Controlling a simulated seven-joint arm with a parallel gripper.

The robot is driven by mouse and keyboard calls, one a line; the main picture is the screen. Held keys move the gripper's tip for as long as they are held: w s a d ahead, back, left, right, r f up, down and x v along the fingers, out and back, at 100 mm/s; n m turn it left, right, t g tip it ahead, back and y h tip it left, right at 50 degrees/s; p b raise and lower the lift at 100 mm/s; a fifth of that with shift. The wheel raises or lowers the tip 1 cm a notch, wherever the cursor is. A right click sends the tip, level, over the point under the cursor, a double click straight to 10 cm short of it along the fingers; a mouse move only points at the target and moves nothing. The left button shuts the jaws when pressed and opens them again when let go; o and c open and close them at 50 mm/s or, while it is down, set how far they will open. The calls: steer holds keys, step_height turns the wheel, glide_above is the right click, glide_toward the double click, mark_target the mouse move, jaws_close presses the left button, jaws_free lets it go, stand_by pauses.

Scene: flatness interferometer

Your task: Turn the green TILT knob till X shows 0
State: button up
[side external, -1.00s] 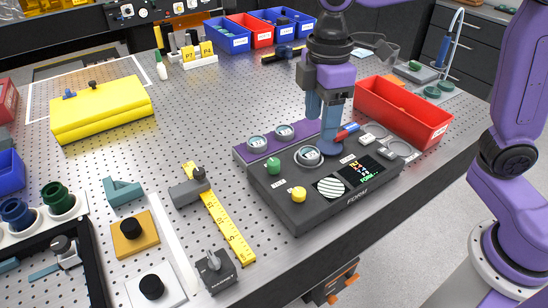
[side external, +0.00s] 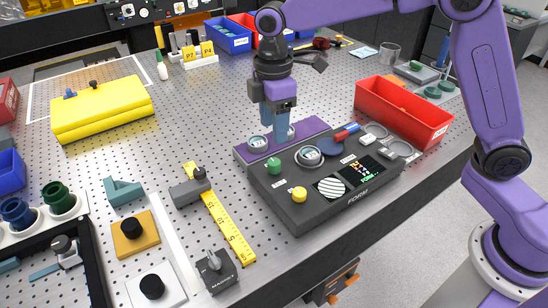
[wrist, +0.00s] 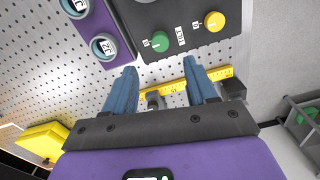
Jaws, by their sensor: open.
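The green knob (side external: 274,166) stands on the dark instrument box (side external: 325,212) near its left end; it also shows in the wrist view (wrist: 160,41) beside a TILT label. A yellow knob (side external: 299,194) sits nearer the front edge and shows in the wrist view (wrist: 214,21) too. The display (side external: 366,168) carries small coloured readouts; the X value is too small to read. My gripper (side external: 275,138) is open and empty, behind and above the green knob. In the wrist view its blue fingers (wrist: 160,68) are apart, with the green knob just beyond their tips.
Round pieces (side external: 258,143) sit on the purple strip (side external: 313,125) behind the box, close to my fingers. A dark blue disc (side external: 331,149) and a white-faced round piece (side external: 309,156) rest on the box. A red bin (side external: 403,110) stands right; a yellow tape (side external: 228,228) lies left.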

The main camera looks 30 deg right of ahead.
mark_target(274, 162)
step_height(274, 162, down, 10)
steer(key=shift+s, duration=0.1)
stand_by(0.4)
steer(key=c, duration=1.1)
